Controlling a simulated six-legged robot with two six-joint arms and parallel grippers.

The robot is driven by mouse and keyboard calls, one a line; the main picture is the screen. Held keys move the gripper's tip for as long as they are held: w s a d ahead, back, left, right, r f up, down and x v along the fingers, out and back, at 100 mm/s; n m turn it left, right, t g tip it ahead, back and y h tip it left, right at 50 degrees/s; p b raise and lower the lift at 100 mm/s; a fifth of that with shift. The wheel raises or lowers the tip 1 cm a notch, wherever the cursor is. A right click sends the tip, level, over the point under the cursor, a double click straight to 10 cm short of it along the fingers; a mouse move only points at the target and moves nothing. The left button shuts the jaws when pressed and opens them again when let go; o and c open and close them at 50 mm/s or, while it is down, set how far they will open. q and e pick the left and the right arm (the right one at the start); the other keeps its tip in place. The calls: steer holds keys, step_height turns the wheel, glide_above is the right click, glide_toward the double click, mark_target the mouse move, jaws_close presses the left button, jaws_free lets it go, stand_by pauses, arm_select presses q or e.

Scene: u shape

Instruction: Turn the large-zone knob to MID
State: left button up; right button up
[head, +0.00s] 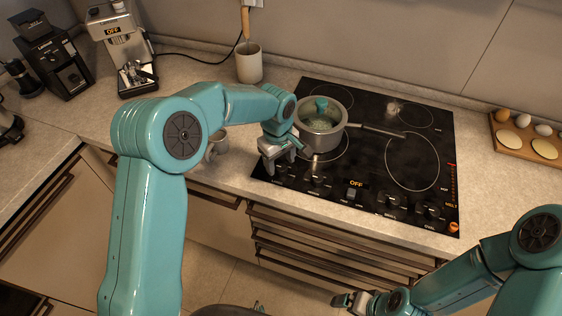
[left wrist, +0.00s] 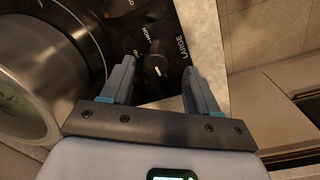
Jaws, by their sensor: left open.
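The large-zone knob (left wrist: 157,65) is a dark round knob with a white mark, beside the printed word LARGE in the left wrist view. It lies ahead of and between the two fingers of my left gripper (left wrist: 160,80), which is open and empty. I see no contact with the knob. In the head view my left gripper (head: 281,163) hangs over the front left corner of the black cooktop (head: 370,180) and largely hides this knob. My right gripper (head: 352,301) is low at the bottom, in front of the drawers; its jaw state is unclear.
A steel pot (head: 321,128) with a long handle stands on the cooktop right behind my left gripper. Other knobs (head: 318,179) line the front edge, with an orange OFF display (head: 356,183). A small cup (head: 216,146) stands left of the cooktop. An egg tray (head: 525,145) is far right.

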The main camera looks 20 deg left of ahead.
mark_target(282, 170)
arm_select(q)
steer(key=shift+w+d+f, duration=0.15)
steer(key=shift+w+f, duration=0.05)
steer(key=shift+f, duration=0.35)
steer(key=shift+w+d+f, duration=0.1)
steer(key=shift+w+f, duration=0.05)
steer(key=shift+f, duration=0.55)
steer(key=shift+s+a, duration=0.15)
steer(key=shift+s, duration=0.15)
steer(key=shift+w, duration=0.25)
steer(key=c, duration=1)
steer(key=shift+c, duration=0.2)
